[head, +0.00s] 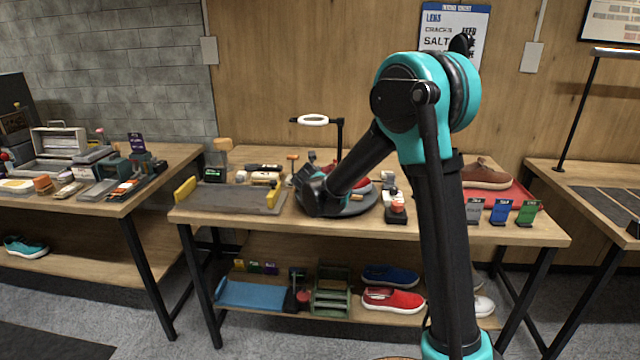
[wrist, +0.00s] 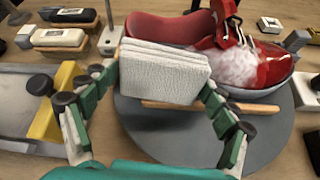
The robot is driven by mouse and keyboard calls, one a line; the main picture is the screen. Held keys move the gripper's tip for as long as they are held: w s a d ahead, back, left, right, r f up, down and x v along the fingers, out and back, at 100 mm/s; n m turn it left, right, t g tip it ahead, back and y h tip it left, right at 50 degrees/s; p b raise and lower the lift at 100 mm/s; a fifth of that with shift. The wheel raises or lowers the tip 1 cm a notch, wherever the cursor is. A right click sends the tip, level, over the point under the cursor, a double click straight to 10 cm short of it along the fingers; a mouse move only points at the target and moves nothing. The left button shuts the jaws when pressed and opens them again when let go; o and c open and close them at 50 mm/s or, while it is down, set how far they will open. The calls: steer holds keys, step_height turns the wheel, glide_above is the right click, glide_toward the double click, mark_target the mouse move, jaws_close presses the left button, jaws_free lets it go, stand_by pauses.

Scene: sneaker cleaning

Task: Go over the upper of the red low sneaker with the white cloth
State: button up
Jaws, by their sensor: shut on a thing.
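The red low sneaker (wrist: 275,62) lies on its stand above the grey round turntable (wrist: 170,145), glossy, with a whitish smeared patch on its upper. In the head view, the sneaker (head: 361,184) shows partly behind my arm. The white cloth (wrist: 165,75) is a folded, textured pad held between the fingers of my gripper (wrist: 163,84). My gripper is shut on it, close in front of the sneaker's side. The cloth hides part of the shoe; I cannot tell whether they touch. In the head view, my gripper (head: 312,195) is low over the turntable's left side.
A grey tray (head: 235,199) with yellow ends lies left of the turntable. Brushes (wrist: 60,38) lie behind it. Small colored cards (head: 500,211) and a brown shoe (head: 487,173) on a red mat are to the right.

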steer(key=shift+w, duration=0.15)
steer(key=shift+d, duration=0.4)
steer(key=shift+d+f, duration=0.1)
steer(key=shift+d, duration=5.4)
steer(key=shift+w+a, duration=0.2)
steer(key=shift+a, duration=5.75)
steer(key=shift+s+r, duration=0.25)
steer(key=shift+s, duration=0.7)
steer(key=shift+s+r, duration=0.25)
steer(key=shift+s, duration=0.75)
steer(key=shift+s+r, duration=0.25)
steer(key=shift+s, duration=0.7)
